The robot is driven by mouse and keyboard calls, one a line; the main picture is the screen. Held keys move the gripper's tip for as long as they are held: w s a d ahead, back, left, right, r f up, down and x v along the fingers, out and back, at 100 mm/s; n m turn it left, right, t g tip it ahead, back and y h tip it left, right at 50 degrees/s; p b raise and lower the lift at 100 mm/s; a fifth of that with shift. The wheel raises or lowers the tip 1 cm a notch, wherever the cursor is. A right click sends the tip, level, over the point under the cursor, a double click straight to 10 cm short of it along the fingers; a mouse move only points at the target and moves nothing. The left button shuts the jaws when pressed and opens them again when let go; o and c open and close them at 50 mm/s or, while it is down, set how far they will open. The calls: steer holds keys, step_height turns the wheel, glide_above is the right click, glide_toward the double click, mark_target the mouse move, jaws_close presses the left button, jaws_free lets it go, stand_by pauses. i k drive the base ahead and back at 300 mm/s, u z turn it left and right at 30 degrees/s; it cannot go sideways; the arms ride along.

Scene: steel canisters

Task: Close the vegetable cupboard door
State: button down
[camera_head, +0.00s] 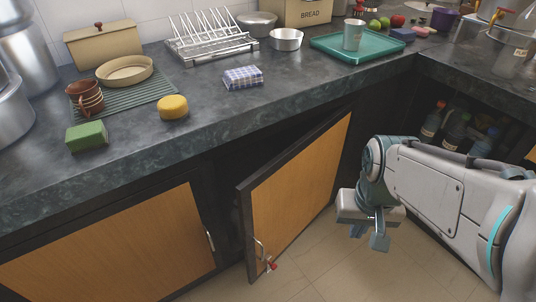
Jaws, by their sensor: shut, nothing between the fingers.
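A wooden cupboard door (300,185) with a dark frame stands ajar under the counter in the head view, its free edge swung out toward the room. Its metal handle (260,250) is near the lower left of the door, with a small red item (270,265) beside it. I cannot read any label that marks it as the vegetable cupboard. The inside of the cupboard is dark. My gripper (375,240) is to the right of the door, pointing down above the floor, shut and empty. It appears apart from the door.
A closed wooden door (120,245) is at the left. An open dark compartment with several bottles (455,130) is at the right, behind my arm. The counter (215,105) overhangs the doors and holds a green tray (395,45). Tiled floor (315,265) between door and arm is clear.

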mark_target(279, 201)
steer(key=u, duration=1.4)
steer(key=k, duration=1.1)
steer(key=z, duration=1.2)
steer(key=i, duration=0.45)
steer(key=u, duration=0.05)
